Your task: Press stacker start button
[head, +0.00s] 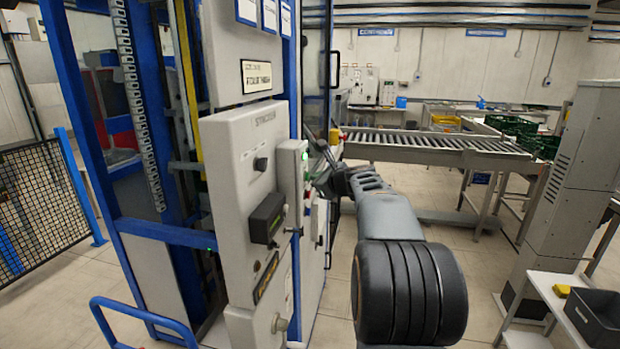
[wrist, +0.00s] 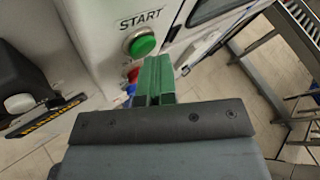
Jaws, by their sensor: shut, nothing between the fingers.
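The green start button (wrist: 142,44) sits under the word START on a pale panel in the wrist view. In the head view a small green button (head: 304,155) shows on the side box of the stacker cabinet (head: 235,165). My gripper (wrist: 157,64) has green fingers, closed together with nothing between them. The fingertips are just below and right of the green button in the wrist view; I cannot tell whether they touch the panel. In the head view my gripper is hard to make out beside the cabinet, at the end of my arm.
A red button (wrist: 133,75) and a blue button (wrist: 131,88) lie below the green one, close to the fingers. A roller conveyor (head: 430,141) runs behind my arm. A grey column (head: 575,170) and a dark bin (head: 598,318) stand at the right.

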